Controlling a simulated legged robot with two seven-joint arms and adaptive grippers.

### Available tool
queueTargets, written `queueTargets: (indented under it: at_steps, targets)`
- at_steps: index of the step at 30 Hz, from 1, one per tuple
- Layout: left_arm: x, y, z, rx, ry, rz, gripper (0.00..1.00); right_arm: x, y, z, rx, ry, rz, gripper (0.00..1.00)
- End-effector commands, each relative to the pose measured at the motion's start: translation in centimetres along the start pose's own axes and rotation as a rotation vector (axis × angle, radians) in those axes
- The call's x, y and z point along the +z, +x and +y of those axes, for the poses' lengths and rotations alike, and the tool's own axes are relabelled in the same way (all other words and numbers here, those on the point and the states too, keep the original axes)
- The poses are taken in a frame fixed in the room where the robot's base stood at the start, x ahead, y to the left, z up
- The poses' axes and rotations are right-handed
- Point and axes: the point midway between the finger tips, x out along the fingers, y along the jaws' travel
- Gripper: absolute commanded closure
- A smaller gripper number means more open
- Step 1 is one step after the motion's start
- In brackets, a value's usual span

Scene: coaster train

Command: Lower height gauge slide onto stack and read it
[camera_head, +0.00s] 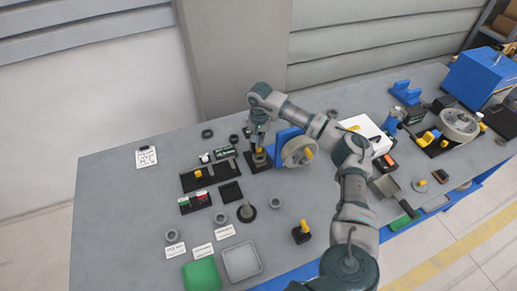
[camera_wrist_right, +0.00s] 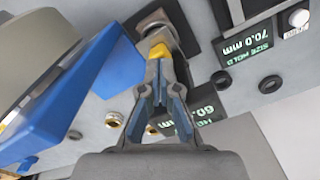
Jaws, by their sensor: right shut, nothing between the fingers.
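My right gripper (camera_head: 258,143) points down over the height gauge at the back middle of the table. In the right wrist view its fingertips (camera_wrist_right: 160,62) are together, with nothing between them. They are right by the gauge's yellow slide (camera_wrist_right: 159,47); I cannot tell whether they touch it. A grey round piece (camera_wrist_right: 152,22) shows beyond the slide, and I cannot tell how much of it is the stack. A dark display (camera_wrist_right: 198,108) with green text, partly hidden by the fingers, shows a number starting with 60. My left gripper is not in view.
A blue stand with a grey wheel (camera_head: 298,152) is close on the right; its blue part (camera_wrist_right: 85,85) also fills the wrist view's left. Another display (camera_wrist_right: 262,48) reads SIZE HOLD 70.0 mm. Black trays (camera_head: 197,176) lie to the left.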

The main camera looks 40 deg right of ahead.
Motion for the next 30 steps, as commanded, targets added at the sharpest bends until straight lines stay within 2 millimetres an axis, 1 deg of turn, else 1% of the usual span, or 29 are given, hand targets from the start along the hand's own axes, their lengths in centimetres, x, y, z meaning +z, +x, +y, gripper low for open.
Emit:
queueTargets:
  at_steps: [24,30]
  targets:
    - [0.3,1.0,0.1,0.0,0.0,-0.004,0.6,0.0,2.2,0.0,0.001,0.0,-0.001,1.0]
    - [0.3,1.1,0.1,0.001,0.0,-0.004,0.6,0.0,2.4,0.0,0.0,0.0,0.0,1.0]
